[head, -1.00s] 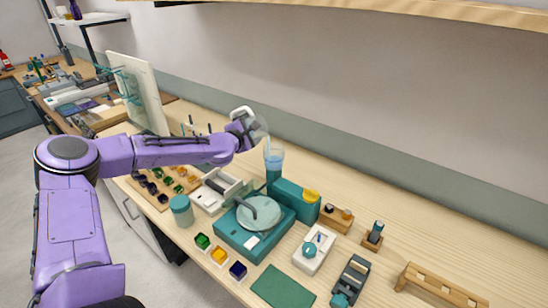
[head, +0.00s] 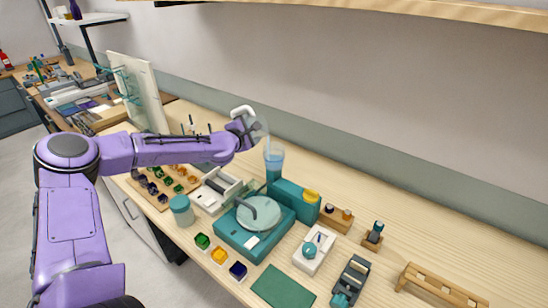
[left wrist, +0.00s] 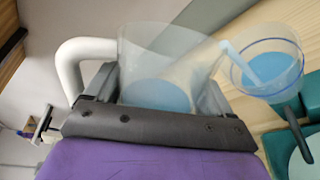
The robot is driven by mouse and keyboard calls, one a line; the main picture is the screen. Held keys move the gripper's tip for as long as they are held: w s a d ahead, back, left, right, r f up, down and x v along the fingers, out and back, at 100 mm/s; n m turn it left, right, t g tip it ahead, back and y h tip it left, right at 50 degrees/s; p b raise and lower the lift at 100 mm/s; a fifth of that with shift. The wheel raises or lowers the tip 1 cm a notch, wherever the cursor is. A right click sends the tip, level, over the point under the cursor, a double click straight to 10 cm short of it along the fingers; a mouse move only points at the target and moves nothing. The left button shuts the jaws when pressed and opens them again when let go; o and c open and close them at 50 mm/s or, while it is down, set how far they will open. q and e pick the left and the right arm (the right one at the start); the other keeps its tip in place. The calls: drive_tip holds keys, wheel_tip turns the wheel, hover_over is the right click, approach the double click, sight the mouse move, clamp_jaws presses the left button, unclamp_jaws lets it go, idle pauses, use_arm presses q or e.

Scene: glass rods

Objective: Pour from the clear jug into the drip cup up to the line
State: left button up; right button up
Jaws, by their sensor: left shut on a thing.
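The clear jug (head: 262,131) is held tilted by my left gripper (head: 246,132), above and just left of the drip cup (head: 274,163). In the left wrist view the jug (left wrist: 150,52) has a white handle and blue liquid in it. My left gripper (left wrist: 160,112) is shut on the jug. A pale blue stream runs from the jug's lip into the drip cup (left wrist: 284,48). The cup stands upright with blue liquid inside and a darker blue ring around its wall. My right gripper is out of view.
A teal machine with a round plate (head: 259,213) stands in front of the cup, beside a teal block with a yellow knob (head: 311,196). A lidded jar (head: 181,211) and small coloured pots are nearer. The bench behind the cup, toward the wall, is clear.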

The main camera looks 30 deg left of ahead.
use_arm(q)
drive_tip(key=shift+d+r, duration=0.1)
drive_tip(key=shift+r, duration=0.1)
idle(1.0)
drive_tip(key=shift+r+m, duration=0.1)
drive_tip(key=shift+m, duration=0.3)
idle(0.4)
drive_tip(key=shift+r+y, duration=0.15)
drive_tip(key=shift+y, duration=0.15)
idle(0.5)
drive_tip(key=shift+d+r+m, duration=0.1)
drive_tip(key=shift+d+m, duration=0.05)
drive_tip(key=shift+m, duration=0.25)
